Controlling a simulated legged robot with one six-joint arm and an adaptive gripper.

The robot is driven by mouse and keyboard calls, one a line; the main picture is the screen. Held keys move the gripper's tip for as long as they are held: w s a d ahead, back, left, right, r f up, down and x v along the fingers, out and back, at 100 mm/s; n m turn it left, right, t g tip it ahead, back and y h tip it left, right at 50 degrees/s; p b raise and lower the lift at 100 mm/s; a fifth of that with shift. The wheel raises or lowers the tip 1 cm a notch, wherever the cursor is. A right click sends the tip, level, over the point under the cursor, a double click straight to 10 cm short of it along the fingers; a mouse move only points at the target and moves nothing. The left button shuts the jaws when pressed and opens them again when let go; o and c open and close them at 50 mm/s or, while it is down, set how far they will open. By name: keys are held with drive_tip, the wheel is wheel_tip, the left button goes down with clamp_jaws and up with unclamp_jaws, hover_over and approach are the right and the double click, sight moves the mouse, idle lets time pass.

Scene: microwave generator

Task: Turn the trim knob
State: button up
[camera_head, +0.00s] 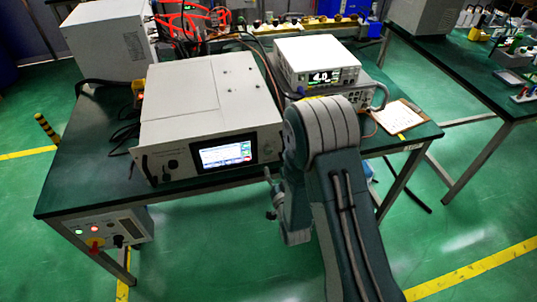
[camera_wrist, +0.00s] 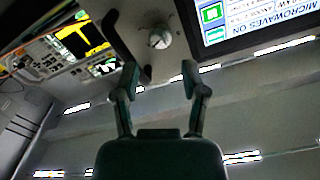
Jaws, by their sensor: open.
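The trim knob (camera_wrist: 160,38) is a small round light-grey knob on the generator's front panel, beside the lit screen (camera_wrist: 258,20). In the head view, a small knob-like spot (camera_head: 267,146) shows right of the screen (camera_head: 225,155), close to my arm. My gripper (camera_wrist: 160,76) is open and empty, with one finger on each side of the knob's line. The knob lies beyond the fingertips, apart from them. In the head view, my gripper (camera_head: 270,193) hangs in front of the generator's lower right front, partly hidden by my arm.
A dark handle (camera_wrist: 122,40) stands out close beside the knob. The white generator (camera_head: 205,100) rests on a green-topped table (camera_head: 90,180). A white instrument (camera_head: 315,58) stands to its right, and a clipboard (camera_head: 398,116) lies farther right. Open floor (camera_head: 210,260) lies in front.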

sight(268, 154)
drive_tip(key=x, duration=0.7)
drive_tip(key=shift+w+a, duration=0.1)
drive_tip(key=shift+w, duration=0.25)
clamp_jaws()
